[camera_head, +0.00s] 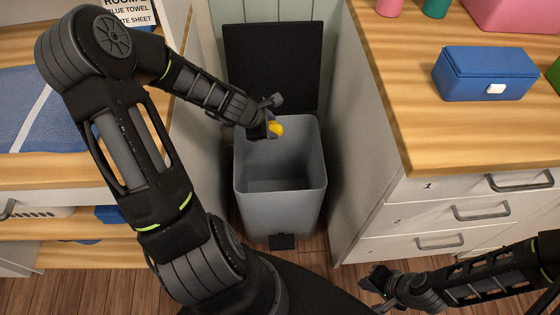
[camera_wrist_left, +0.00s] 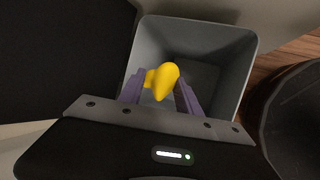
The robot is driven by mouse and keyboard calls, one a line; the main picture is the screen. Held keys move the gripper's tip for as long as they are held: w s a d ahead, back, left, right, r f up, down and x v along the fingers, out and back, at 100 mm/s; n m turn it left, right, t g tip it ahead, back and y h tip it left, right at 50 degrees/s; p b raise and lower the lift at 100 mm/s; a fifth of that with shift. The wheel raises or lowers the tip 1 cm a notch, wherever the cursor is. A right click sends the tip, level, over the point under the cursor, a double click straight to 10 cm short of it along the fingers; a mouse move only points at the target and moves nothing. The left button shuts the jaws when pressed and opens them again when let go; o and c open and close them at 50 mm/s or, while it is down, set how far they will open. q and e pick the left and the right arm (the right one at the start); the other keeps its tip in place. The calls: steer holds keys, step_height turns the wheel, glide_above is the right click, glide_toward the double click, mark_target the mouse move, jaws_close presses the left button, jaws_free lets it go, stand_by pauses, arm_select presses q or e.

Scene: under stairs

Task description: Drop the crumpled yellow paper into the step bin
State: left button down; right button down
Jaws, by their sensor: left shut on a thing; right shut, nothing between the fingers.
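The crumpled yellow paper (camera_head: 276,129) is held in my left gripper (camera_head: 270,128), over the far left part of the open step bin. In the left wrist view the yellow paper (camera_wrist_left: 163,80) sits between the two purple fingers of the left gripper (camera_wrist_left: 160,92), with the bin's inside below it. The grey step bin (camera_head: 280,215) stands on the floor with its dark lid (camera_head: 272,60) raised at the back and a black pedal (camera_head: 282,241) at its front. The bin's visible inside looks empty. My right gripper (camera_head: 376,280) is shut and empty, low at the right, away from the bin.
A wooden-topped drawer unit (camera_head: 410,140) stands right of the bin, carrying a blue box (camera_head: 487,73) and pink and green items. A wooden shelf unit with blue cloth (camera_head: 40,110) is at the left. The bin stands in the gap between them.

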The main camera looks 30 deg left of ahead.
arm_select(q)
steer(key=shift+w+a, duration=0.25)
steer(key=shift+d+r, duration=0.1)
steer(key=shift+s, duration=0.1)
step_height(320, 180, down, 6)
steer(key=b, duration=0.5)
steer(key=c, duration=0.7)
jaws_free()
steer(key=shift+c, duration=0.2)
